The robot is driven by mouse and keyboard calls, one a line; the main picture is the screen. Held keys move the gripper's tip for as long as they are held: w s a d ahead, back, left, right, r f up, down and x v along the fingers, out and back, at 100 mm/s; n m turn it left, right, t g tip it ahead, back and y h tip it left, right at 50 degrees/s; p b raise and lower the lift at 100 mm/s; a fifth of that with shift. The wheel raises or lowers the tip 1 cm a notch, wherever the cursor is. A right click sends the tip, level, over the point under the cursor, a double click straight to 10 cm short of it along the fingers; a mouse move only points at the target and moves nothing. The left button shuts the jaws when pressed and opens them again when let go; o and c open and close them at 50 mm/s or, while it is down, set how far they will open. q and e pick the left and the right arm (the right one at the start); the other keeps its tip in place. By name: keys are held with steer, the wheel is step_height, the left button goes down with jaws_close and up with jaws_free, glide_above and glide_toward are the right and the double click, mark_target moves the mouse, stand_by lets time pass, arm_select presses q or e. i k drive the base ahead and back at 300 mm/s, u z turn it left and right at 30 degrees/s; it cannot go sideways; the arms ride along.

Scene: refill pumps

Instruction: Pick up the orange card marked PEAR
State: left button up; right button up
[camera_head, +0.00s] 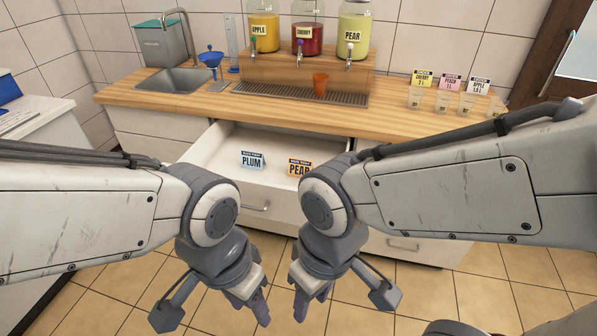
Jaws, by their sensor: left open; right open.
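The orange card marked PEAR (298,168) stands in the open drawer (218,148), near its right side. My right arm covers the card's right edge. A blue card marked PLUM (252,161) stands to its left in the same drawer. My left gripper (255,309) and my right gripper (308,303) hang low in front of the drawer, over the floor. Both point down, are open and hold nothing. Both are apart from the cards.
The wooden counter (400,122) above the drawer carries jars marked APPLE (263,29), CHERRY (305,37) and PEAR (353,34). Small cards and clear cups (444,101) stand at the right. A sink (183,80) is at the left.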

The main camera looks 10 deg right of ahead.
mark_target(296, 167)
steer(key=z, duration=1.1)
steer(key=i, duration=1.55)
steer(key=u, duration=1.9)
